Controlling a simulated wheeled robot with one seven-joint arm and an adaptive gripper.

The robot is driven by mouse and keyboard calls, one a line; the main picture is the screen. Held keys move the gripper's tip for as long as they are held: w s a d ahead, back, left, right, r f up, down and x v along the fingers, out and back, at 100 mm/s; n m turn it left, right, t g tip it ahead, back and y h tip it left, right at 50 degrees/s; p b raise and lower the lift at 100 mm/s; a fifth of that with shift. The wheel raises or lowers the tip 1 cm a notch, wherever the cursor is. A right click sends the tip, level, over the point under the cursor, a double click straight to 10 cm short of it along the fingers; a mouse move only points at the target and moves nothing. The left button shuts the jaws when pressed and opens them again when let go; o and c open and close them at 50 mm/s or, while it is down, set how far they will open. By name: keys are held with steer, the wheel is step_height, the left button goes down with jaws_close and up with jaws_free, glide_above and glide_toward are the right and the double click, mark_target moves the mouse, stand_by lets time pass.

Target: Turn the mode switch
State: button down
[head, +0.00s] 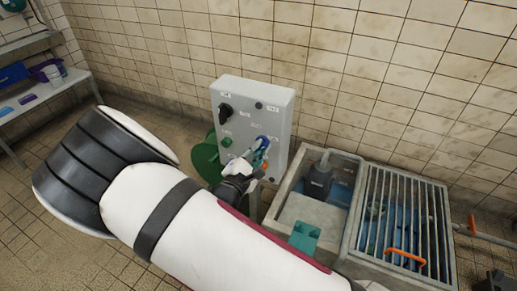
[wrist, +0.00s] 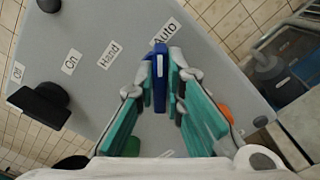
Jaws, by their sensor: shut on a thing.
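The grey control panel (head: 252,110) stands against the tiled wall. The mode switch (wrist: 160,82) is a blue lever handle on its face, with Hand and Auto labels beside it. In the wrist view its upper end lies close to the Auto label (wrist: 165,32), and the Hand label (wrist: 109,55) is to its left. My gripper (wrist: 161,72) has its teal fingers closed on both sides of the blue handle. In the head view the switch shows as a small blue patch (head: 261,139) at the gripper (head: 259,153), and the fingers hide much of it.
A black knob (head: 225,112) by the Off and On labels, a green button (head: 227,142) and an orange part (wrist: 224,113) are also on the panel. A concrete sump (head: 300,212) with a metal grate (head: 404,222) stands to the right. A bench (head: 40,93) is at far left.

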steer(key=shift+f+m, duration=0.1)
steer(key=shift+m, duration=1)
steer(key=c, duration=1.7)
jaws_free()
steer(key=v, duration=1.2)
